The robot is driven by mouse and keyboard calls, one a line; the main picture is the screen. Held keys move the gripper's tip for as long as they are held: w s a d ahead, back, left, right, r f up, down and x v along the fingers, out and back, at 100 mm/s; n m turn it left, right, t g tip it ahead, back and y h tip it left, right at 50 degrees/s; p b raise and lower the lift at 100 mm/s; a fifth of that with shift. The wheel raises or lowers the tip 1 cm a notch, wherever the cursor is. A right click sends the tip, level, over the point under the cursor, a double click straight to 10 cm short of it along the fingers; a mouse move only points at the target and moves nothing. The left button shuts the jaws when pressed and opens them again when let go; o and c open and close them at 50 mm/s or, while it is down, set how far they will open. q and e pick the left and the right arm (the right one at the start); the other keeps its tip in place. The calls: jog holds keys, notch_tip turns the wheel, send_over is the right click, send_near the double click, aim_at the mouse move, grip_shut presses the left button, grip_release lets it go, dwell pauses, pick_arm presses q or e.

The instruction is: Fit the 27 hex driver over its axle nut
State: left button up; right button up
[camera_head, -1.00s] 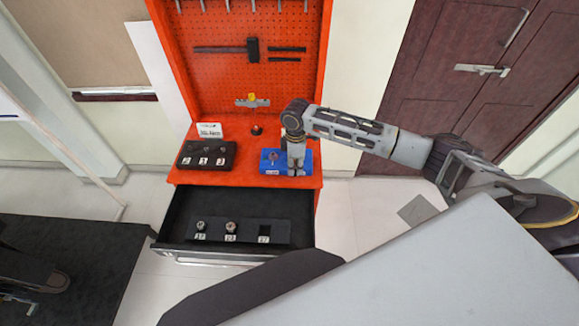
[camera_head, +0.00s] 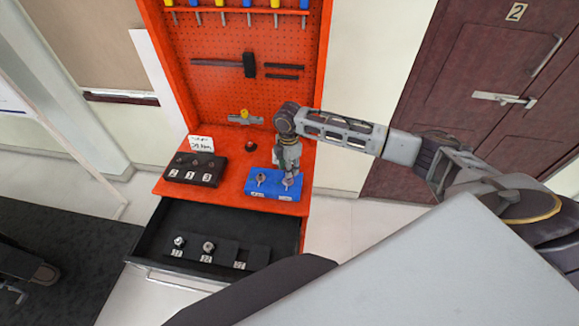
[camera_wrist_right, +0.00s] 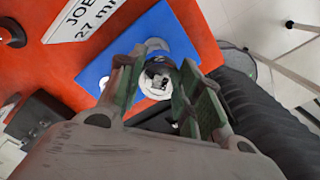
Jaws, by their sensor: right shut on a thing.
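My right gripper (camera_head: 289,174) is over the right part of the blue block (camera_head: 262,193) on the orange bench. In the right wrist view its green-padded fingers (camera_wrist_right: 156,68) stand either side of a small metal piece, likely the 27 hex driver (camera_wrist_right: 158,79). It lies over a pale round disc on the blue block (camera_wrist_right: 105,68). I cannot tell whether it is around the nut or just above it; the nut is hidden. Another metal fitting (camera_head: 261,178) stands clear on the left of the block. My left gripper is not in view.
A black block numbered 1 to 3 (camera_head: 197,178) sits at left on the bench. A job card reading 27 mm (camera_wrist_right: 82,20) stands behind. A red button (camera_head: 250,146) is at the back.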

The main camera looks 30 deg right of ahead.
jog(key=shift+w+d+n, duration=0.15)
jog(key=shift+w+n, duration=0.1)
jog(key=shift+n, duration=0.55)
jog(key=shift+w+n, duration=0.1)
jog(key=shift+n, duration=1.3)
jog(key=shift+a+p, duration=0.2)
jog(key=shift+p, duration=0.4)
jog(key=shift+f, duration=0.25)
jog(key=shift+f+b, duration=0.75)
jog(key=shift+f, duration=1.4)
jog(key=o, duration=1.1)
jog(key=shift+o, duration=0.2)
